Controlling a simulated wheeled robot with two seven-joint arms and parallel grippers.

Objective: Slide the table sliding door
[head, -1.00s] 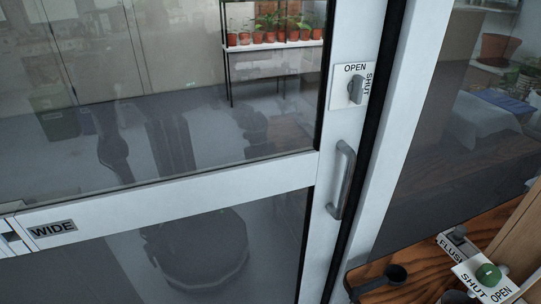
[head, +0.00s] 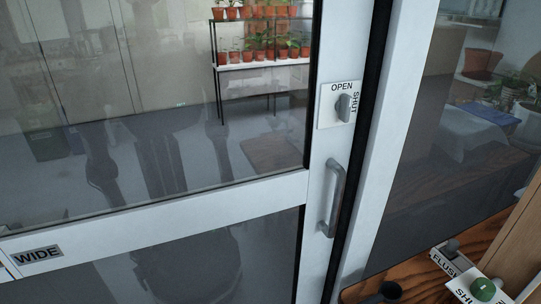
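A white-framed glass sliding door (head: 200,208) fills the left and middle of the head view. Its grey bar handle (head: 334,199) is upright on the right stile. Above the handle is a white plate marked OPEN and SHUT with a grey turn knob (head: 343,107). A dark seal runs down the door's right edge beside a white post (head: 385,150), with no clear gap showing. A WIDE label (head: 37,255) is on the door's cross rail at lower left. Neither of my grippers is in view; only dark reflections show in the glass.
Behind the glass, a shelf rack (head: 262,65) holds several potted plants. More pots and a blue cloth stand behind the right pane.

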